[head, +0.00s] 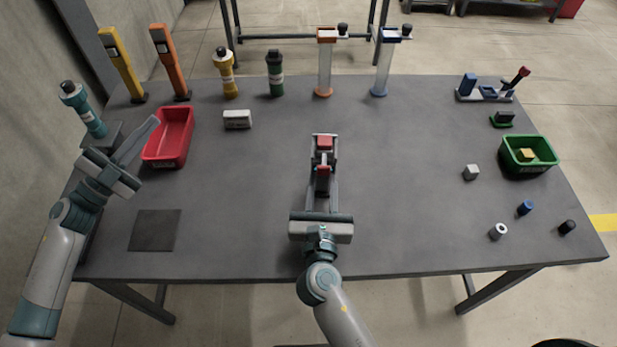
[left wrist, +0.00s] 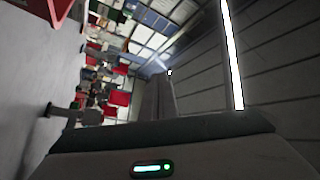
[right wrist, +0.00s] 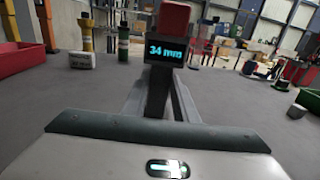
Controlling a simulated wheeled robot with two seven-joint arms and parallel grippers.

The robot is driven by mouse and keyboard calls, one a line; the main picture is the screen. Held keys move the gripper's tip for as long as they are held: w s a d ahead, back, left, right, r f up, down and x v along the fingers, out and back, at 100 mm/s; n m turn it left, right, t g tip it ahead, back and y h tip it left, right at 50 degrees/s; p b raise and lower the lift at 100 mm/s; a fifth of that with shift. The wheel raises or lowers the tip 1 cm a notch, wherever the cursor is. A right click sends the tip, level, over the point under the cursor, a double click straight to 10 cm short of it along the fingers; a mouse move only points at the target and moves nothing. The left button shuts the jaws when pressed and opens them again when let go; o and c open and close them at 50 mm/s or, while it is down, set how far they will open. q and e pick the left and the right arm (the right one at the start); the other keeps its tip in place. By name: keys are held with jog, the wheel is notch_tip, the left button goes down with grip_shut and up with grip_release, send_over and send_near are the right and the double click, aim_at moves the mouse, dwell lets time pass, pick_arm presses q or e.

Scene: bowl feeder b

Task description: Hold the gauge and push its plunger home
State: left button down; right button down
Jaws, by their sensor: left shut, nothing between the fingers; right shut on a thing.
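The gauge (head: 324,143), dark with red parts, is at the middle of the table in the head view. My right gripper (head: 322,178) is shut on it. In the right wrist view the gauge (right wrist: 165,52) stands between the fingers; its lit display reads 34 mm and a red block tops it. I cannot tell which part is the plunger or how far it sticks out. My left gripper (head: 154,122) is shut and empty, raised at the left beside the red bin, well apart from the gauge.
A red bin (head: 168,140) and a white block (head: 238,119) lie left of the gauge. Tall yellow (head: 121,66) and orange (head: 170,62) devices and several bottles line the back. A green bin (head: 528,153) and loose parts are at right. Table around the gauge is clear.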

aim_at(324, 162)
jog(key=shift+f, duration=0.15)
pick_arm(q)
jog(key=s+d+f+m+g+h, duration=0.1)
jog(key=s+d+m+g+h, duration=0.1)
jog(key=s+d+m+g, duration=0.5)
jog(key=s+d+f+m+g+h, duration=0.2)
jog(key=s+d+m+g, duration=0.4)
jog(key=d, duration=1.1)
jog(key=s+m, duration=0.2)
jog(key=s, duration=0.2)
jog(key=shift+s+f+g, duration=0.2)
jog(key=shift+s+g, duration=0.05)
jog(key=shift+g, duration=0.15)
jog(key=w+d, duration=0.5)
jog(key=d, duration=0.5)
jog(key=shift+w, duration=0.35)
jog(key=shift+d, duration=0.1)
